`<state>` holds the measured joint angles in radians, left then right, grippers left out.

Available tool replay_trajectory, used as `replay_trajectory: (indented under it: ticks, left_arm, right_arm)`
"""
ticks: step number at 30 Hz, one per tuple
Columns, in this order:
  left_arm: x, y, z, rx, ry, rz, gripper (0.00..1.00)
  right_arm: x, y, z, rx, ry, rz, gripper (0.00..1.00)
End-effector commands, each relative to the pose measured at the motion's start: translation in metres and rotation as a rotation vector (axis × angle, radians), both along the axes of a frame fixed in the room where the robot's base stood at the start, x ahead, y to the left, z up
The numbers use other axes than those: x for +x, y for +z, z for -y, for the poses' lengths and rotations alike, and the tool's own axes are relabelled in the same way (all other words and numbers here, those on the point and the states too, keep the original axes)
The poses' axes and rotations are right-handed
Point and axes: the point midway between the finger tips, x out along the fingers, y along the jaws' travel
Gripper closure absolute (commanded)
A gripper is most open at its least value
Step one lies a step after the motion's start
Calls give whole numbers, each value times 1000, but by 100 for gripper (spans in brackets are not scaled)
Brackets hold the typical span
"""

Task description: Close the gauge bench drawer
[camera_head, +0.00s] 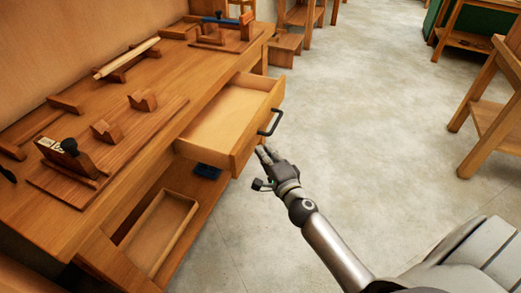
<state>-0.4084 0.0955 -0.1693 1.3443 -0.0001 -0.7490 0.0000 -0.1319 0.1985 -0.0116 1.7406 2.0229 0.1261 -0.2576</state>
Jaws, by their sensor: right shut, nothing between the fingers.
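The gauge bench drawer (232,113) is pulled out of the wooden bench (150,165) and stands open and empty in the head view. Its front panel faces right and carries a dark bar handle (273,123). My right gripper (264,156) is shut and empty, just below and near the drawer's front corner, under the handle. Whether its fingertips touch the drawer front I cannot tell. My left gripper is not in view.
Wooden blocks, a hand plane (68,158) and a pale rod (127,58) lie on the bench top. A lower open tray (160,232) sits under the bench. Wooden chairs stand at the right. The grey floor (370,110) between is clear.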

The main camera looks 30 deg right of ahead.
Motion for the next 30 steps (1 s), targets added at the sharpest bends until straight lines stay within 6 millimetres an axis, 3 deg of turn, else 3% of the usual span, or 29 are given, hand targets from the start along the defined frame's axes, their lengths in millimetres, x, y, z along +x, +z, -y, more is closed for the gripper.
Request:
replay_trajectory:
  ticks: [6,20,26,30]
  left_arm:
    - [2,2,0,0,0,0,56]
    - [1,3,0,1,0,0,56]
    - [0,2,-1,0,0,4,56]
    - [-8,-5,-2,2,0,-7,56]
  right_arm:
    - [12,0,-10,0,-2,0,100]
    - [15,0,-13,-1,-1,0,100]
    - [36,2,-31,-1,0,2,100]
    - [65,2,-55,1,1,2,100]
